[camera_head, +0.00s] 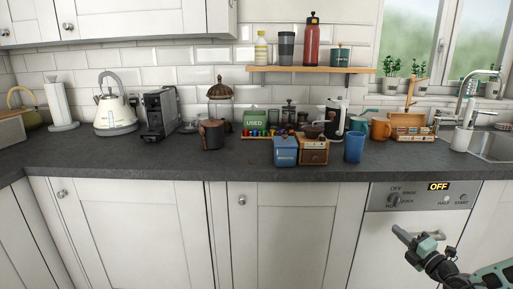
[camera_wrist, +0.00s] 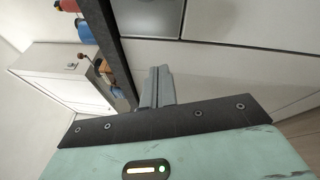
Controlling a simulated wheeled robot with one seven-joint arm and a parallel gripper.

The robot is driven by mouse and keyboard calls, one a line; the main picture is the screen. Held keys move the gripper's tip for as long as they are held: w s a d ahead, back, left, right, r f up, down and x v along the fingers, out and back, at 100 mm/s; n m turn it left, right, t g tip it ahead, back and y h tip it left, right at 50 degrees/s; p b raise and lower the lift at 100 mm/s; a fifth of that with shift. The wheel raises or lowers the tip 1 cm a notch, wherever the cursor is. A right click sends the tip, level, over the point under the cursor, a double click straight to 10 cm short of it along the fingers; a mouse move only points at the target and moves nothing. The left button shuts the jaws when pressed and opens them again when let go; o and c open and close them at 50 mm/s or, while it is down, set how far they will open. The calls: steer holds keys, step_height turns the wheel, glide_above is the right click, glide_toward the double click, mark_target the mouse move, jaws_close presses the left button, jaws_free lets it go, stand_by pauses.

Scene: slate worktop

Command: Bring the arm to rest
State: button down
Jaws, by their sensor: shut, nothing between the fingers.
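My gripper (camera_head: 399,232) is low at the right in the head view, in front of the white appliance with the control panel (camera_head: 420,196). It is below the worktop's front edge. In the wrist view the two grey fingers of my gripper (camera_wrist: 158,73) lie together, shut, with nothing held. I cannot tell whether the fingertips touch the appliance front. Part of my arm shows at the lower right of the head view.
The slate worktop (camera_head: 110,152) carries a kettle (camera_head: 115,105), a coffee machine (camera_head: 160,113), a blue canister (camera_head: 285,151), a wooden grinder (camera_head: 314,152) and a blue cup (camera_head: 354,147). A sink (camera_head: 492,146) is at the right. The worktop's front left is clear.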

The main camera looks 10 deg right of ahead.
steer(key=s+a+r+n+g+y+p, duration=0.1)
steer(key=a+r+n+g+y, duration=0.35)
steer(key=a+n, duration=0.4)
steer(key=s+a+r+n+g+y+p, duration=0.1)
steer(key=a+r+n+g+y, duration=0.4)
steer(key=a, duration=0.6)
steer(key=s+a+r+n+g+y, duration=0.1)
steer(key=a+r+n+g+y, duration=0.25)
steer(key=a+n, duration=0.55)
steer(key=s+a+r+n+g+h+p, duration=0.25)
steer(key=s+a+n+g+h, duration=0.2)
steer(key=s+a+n, duration=0.35)
steer(key=s+a+r+n+g+h+p, duration=0.1)
steer(key=s+a+r+n+g+h, duration=0.25)
steer(key=s+a+n+g, duration=0.45)
steer(key=s+d+r+n+t+h+p, duration=0.1)
steer(key=s+r+n+t+h, duration=0.2)
steer(key=n, duration=0.6)
steer(key=s+d+r+n+t+h+p, duration=0.1)
steer(key=s+r+n+t+h, duration=0.2)
steer(key=s+n, duration=0.4)
steer(key=shift+r+n+h, duration=0.5)
steer(key=shift+r+n, duration=0.1)
steer(key=shift+n, duration=0.55)
steer(key=shift+s+t, duration=0.1)
steer(key=shift+t, duration=0.15)
